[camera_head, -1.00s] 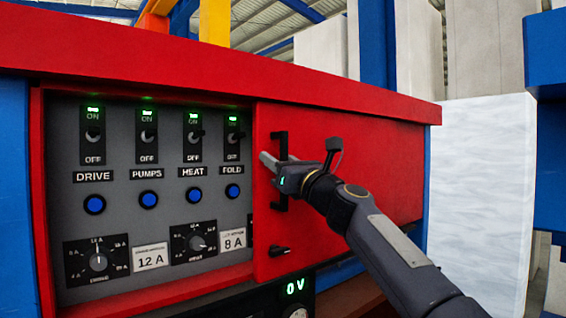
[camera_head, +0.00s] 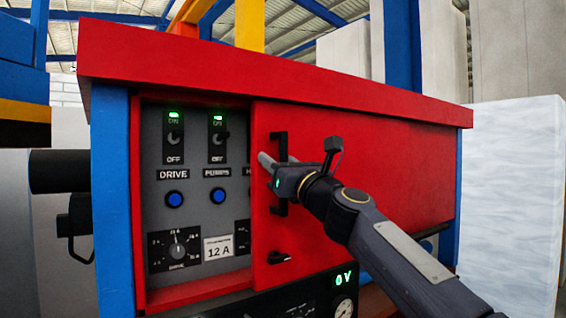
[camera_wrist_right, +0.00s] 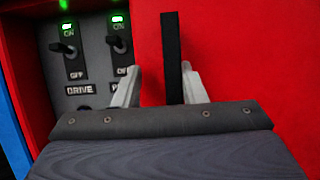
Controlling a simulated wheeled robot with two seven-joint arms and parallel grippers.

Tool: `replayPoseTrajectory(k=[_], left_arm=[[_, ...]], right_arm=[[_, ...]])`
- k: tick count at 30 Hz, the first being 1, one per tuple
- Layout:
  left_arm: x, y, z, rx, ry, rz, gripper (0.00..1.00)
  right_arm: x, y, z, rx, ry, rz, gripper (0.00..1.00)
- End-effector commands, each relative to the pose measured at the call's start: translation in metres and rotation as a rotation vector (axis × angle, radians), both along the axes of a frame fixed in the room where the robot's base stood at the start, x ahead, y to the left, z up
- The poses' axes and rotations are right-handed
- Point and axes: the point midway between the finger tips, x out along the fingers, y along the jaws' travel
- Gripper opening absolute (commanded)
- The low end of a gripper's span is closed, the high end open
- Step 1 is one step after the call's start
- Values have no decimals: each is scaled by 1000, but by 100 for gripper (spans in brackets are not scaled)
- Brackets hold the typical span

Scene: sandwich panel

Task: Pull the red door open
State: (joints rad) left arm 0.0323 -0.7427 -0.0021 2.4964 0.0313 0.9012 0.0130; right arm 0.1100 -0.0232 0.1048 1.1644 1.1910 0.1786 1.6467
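The red door (camera_head: 365,190) is a flat sliding panel in the front of the red and blue cabinet. A black upright bar handle (camera_head: 280,145) is near that edge. My right gripper (camera_head: 268,165) is at the handle. In the right wrist view, its two pale fingers (camera_wrist_right: 160,88) stand on either side of the handle (camera_wrist_right: 172,50). A gap shows left of the bar; the right finger looks to touch it. My left gripper is not in view.
The DRIVE (camera_head: 174,133) and PUMPS switches (camera_head: 217,135) show uncovered, left of the door. A small black latch (camera_head: 279,257) is low on the door. A meter box reading 0 V (camera_head: 344,278) is below. Dark cylinders (camera_head: 60,172) stick out left of the cabinet.

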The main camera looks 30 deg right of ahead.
Motion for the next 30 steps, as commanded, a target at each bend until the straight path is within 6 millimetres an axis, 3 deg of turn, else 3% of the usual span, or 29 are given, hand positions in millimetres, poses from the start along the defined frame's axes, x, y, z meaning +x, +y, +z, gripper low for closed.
replayPoseTrajectory(k=[11,30], left_arm=[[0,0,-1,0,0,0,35],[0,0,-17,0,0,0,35]], right_arm=[[-1,2,-1,-1,0,3,36],[-42,0,-18,-2,-1,1,36]])
